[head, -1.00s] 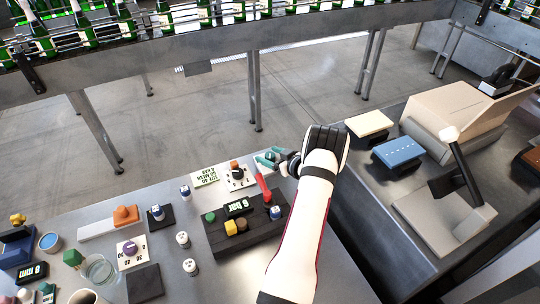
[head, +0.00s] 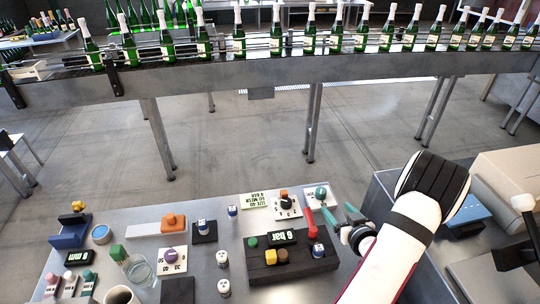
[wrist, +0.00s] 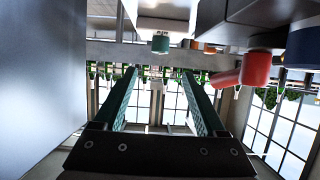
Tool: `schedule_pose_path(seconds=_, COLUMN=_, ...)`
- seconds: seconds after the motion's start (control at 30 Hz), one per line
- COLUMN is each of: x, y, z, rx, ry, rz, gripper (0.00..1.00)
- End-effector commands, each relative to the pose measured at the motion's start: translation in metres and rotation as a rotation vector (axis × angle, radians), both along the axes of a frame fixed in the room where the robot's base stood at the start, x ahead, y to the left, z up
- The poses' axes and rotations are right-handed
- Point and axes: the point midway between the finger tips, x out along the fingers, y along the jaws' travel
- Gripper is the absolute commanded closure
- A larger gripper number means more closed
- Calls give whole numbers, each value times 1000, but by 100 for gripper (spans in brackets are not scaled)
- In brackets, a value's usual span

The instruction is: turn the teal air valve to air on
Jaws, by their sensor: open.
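The teal air valve (head: 321,192) is a round teal knob on a white plate, at the back right of the near table. In the wrist view, which looks upside down, the teal knob (wrist: 160,44) shows beyond the fingertips, roughly centred between them. My gripper (head: 341,211) has teal fingers, open and empty, just to the right and front of the valve, apart from it. In the wrist view both fingers of my gripper (wrist: 160,76) stand wide apart with nothing between. The marks on the valve plate are too small to read.
A red lever (head: 309,219) rises close to the left of my fingers, on the black control box (head: 276,271) with a "6 bar" display. A black-and-orange selector (head: 284,200) stands left of the valve. A bottle conveyor (head: 300,63) runs behind, across a floor gap.

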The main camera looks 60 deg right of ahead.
Motion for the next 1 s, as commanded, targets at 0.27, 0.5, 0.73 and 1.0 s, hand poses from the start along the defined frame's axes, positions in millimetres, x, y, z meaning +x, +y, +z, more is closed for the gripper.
schedule_pose_path(seconds=0.27, x=-6, y=-31, z=2, rx=143, ry=154, rz=-157, gripper=26)
schedule_pose_path(seconds=0.5, x=8, y=-65, z=12, rx=342, ry=246, rz=-407, gripper=26)
schedule_pose_path(seconds=0.73, x=12, y=-89, z=19, rx=601, ry=197, rz=-727, gripper=26)
schedule_pose_path(seconds=1.0, x=53, y=-76, z=38, rx=992, ry=51, rz=-1046, gripper=26)
